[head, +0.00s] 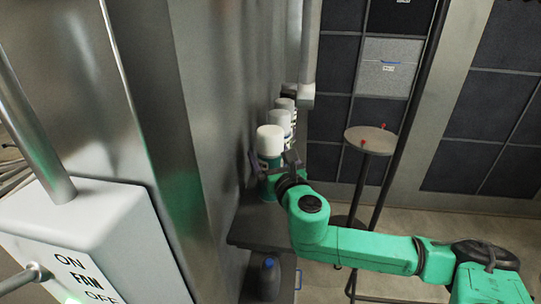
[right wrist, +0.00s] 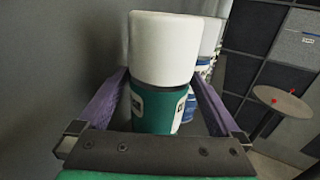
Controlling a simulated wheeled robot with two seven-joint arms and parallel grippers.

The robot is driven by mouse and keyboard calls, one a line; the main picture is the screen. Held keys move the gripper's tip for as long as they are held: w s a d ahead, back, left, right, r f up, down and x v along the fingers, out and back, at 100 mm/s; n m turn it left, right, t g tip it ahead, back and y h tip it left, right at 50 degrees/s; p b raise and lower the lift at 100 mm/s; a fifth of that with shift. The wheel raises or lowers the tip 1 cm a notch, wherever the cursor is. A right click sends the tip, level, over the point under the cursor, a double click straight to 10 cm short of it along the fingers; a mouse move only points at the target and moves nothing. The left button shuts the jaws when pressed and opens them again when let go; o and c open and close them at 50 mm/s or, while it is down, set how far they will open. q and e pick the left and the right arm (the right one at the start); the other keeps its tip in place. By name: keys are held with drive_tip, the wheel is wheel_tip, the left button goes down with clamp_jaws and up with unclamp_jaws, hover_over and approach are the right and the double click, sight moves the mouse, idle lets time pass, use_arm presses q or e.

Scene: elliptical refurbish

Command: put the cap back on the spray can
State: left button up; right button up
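A green spray can (head: 270,162) stands upright on a dark shelf beside the metal wall. A white cap (head: 270,140) sits at its top; I cannot tell whether it is fully seated. My right gripper (head: 284,166) is at the can, reaching in from the right. In the right wrist view, the green can (right wrist: 158,108) and the white cap (right wrist: 162,48) stand ahead of the gripper (right wrist: 160,75). Its purple fingers are spread on either side of the can, with gaps beside it. My left gripper is not in view.
More white-topped cans (head: 281,118) stand in a row behind the green can. The dark shelf (head: 262,228) has bare room at its front, with a dark bottle (head: 269,277) below. A round stand (head: 370,139) is to the right. A white fan switch box (head: 85,235) is at left.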

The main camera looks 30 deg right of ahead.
drive_tip(key=shift+r, duration=0.1)
drive_tip(key=shift+s+r, duration=0.1)
drive_tip(key=shift+r, duration=0.05)
drive_tip(key=s, duration=0.1)
drive_tip(key=s+b, duration=0.1)
drive_tip(key=s, duration=0.2)
drive_tip(key=shift+s+a+f+b, duration=0.3)
drive_tip(key=shift+s+a+b, duration=0.1)
drive_tip(key=s+p, duration=0.1)
drive_tip(key=s+r+p, duration=0.1)
drive_tip(key=p, duration=0.2)
drive_tip(key=shift+s+a+r+p, duration=0.25)
drive_tip(key=shift+s+r+p, duration=0.05)
drive_tip(key=shift+s+r, duration=0.1)
drive_tip(key=p, duration=0.4)
approach(275, 163)
drive_tip(key=shift+w+d+r, duration=0.1)
drive_tip(key=shift+w+r, duration=0.25)
drive_tip(key=shift+w, duration=0.15)
drive_tip(key=shift+w, duration=0.1)
